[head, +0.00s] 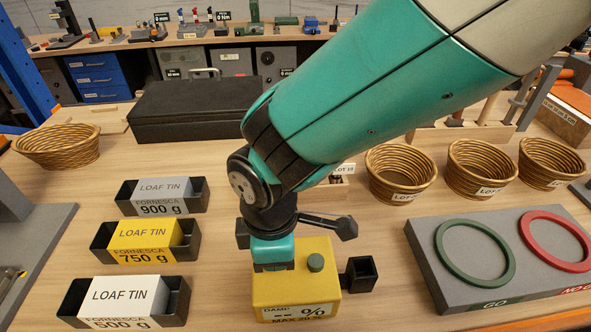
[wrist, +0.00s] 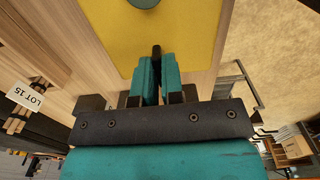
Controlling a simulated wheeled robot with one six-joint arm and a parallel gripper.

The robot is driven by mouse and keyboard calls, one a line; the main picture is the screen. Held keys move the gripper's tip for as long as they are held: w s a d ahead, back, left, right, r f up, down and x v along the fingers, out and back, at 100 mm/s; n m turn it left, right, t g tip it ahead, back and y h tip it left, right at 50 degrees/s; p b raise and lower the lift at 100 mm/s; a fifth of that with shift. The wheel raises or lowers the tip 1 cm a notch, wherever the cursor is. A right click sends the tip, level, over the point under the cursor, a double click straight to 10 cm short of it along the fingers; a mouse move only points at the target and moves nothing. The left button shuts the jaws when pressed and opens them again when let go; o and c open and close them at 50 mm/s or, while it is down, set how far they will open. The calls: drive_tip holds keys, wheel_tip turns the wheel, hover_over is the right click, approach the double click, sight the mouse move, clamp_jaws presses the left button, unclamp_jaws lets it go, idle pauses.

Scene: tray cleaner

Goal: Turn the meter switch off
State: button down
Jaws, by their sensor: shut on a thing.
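The meter is a yellow box (head: 325,292) at the front middle of the table, and its yellow top fills the upper part of the wrist view (wrist: 195,35). Its front label (head: 290,311) reads DAMP, two dashes and %, with MAX 20 % below. My gripper (head: 273,264) is at the box's top left. In the wrist view its teal fingers (wrist: 157,72) are shut on a small dark lever (wrist: 156,51), apparently the switch, mostly hidden between them.
Loaf tin blocks (head: 155,238) stand in black holders on the left. A grey gauge plate (head: 430,262) with green and red rings lies on the right. Wicker baskets (head: 400,165) and a black case (head: 190,110) are behind. Bare table lies between the tins and the meter.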

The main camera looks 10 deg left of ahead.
drive_tip(key=c, duration=1.2)
unclamp_jaws()
drive_tip(key=shift+c, duration=0.2)
drive_tip(key=shift+r, duration=0.1)
wheel_tip(320, 180, up, 17)
drive_tip(key=b, duration=0.3)
drive_tip(key=shift+r, duration=0.15)
drive_tip(key=shift+d, duration=0.15)
drive_tip(key=w+d+f+m+y, duration=0.2)
drive_tip(key=d+m, duration=0.5)
drive_tip(key=d, duration=0.8)
drive_tip(key=s+d+f+m+y, duration=0.2)
drive_tip(key=s+d+m, duration=0.4)
drive_tip(key=d, duration=0.1)
drive_tip(key=shift+s+d+f+m, duration=0.2)
drive_tip(key=shift+s+f+m, duration=0.1)
drive_tip(key=shift+f, duration=0.05)
